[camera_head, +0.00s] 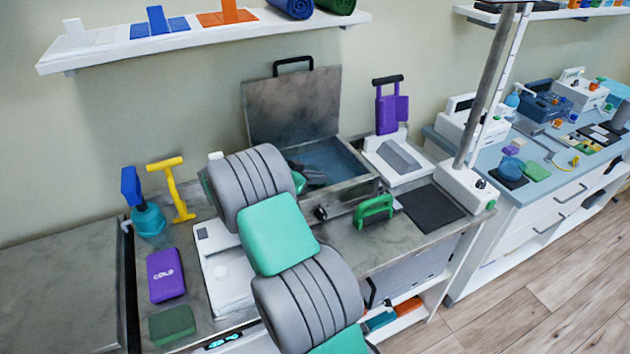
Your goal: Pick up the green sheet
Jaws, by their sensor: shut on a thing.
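My gripper (313,174) is dark and partly hidden behind my grey ribbed arm. It reaches into the open metal basin (357,184), over the blue water-like surface. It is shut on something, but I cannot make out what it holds. No green sheet is clearly visible in the basin. A flat dark green pad (172,324) lies at the front left of the bench. A small light green flat piece (536,171) lies on the right bench.
The basin's raised lid (292,105) stands behind my gripper. A purple COLD pack (166,275), a yellow tool (172,190) and a white device (222,270) are left of my arm. A green handle (374,211) and a pole (484,85) stand right. A shelf (200,38) hangs above.

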